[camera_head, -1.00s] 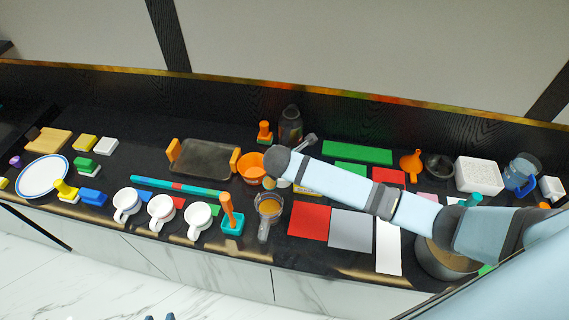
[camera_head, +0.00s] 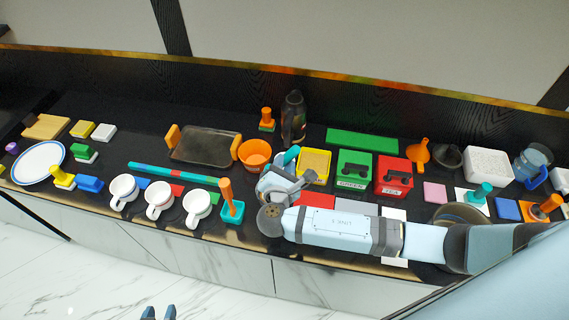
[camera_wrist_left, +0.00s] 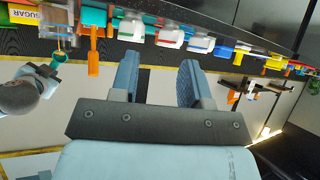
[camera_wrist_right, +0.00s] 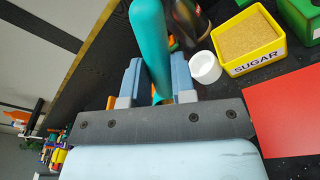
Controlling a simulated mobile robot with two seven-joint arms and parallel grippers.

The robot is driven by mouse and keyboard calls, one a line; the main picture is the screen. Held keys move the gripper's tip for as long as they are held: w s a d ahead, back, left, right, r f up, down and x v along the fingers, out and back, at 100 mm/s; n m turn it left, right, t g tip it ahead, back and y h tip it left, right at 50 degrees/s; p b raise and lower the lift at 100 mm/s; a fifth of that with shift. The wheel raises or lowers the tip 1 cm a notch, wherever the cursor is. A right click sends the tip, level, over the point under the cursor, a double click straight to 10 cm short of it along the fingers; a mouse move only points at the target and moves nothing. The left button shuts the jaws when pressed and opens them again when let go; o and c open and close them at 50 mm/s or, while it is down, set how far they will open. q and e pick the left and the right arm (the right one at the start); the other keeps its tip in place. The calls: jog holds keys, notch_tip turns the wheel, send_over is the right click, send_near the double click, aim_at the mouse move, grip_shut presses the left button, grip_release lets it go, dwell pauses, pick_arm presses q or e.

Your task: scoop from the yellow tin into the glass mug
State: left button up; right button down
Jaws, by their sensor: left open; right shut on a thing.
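The yellow tin (camera_head: 314,166), filled with tan grains and labelled SUGAR, stands on the counter. It also shows in the right wrist view (camera_wrist_right: 256,66). My right gripper (camera_head: 288,172) is just left of the tin, shut on a teal handle (camera_wrist_right: 150,40), which I take to be the scoop's. The glass mug is hidden behind my right wrist in the head view; a clear vessel, likely the mug, shows in the left wrist view (camera_wrist_left: 63,18). My left gripper (camera_head: 158,313) is open and empty, low in front of the counter.
A white round cup-like piece (camera_wrist_right: 205,67) stands beside the tin. Green (camera_head: 354,170) and red (camera_head: 393,176) tins stand right of it. An orange bowl (camera_head: 255,154) and a dark flask (camera_head: 293,118) are close behind my right gripper. White mugs (camera_head: 159,198) line the front edge.

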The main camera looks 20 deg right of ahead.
jog(key=s+t+h+b, duration=0.1)
jog(key=t+b, duration=0.1)
jog(key=b, duration=0.1)
jog(key=s+a+f+t+h+b, duration=0.1)
jog(key=t+b, duration=0.1)
jog(key=b, duration=0.1)
jog(key=s+a+t+h+b, duration=0.1)
jog(key=t+b, duration=0.1)
jog(key=b, duration=0.1)
jog(key=shift+s+f+h, duration=0.3)
jog(key=shift+s+f, duration=0.05)
dwell(0.5)
dwell(0.7)
dwell(0.4)
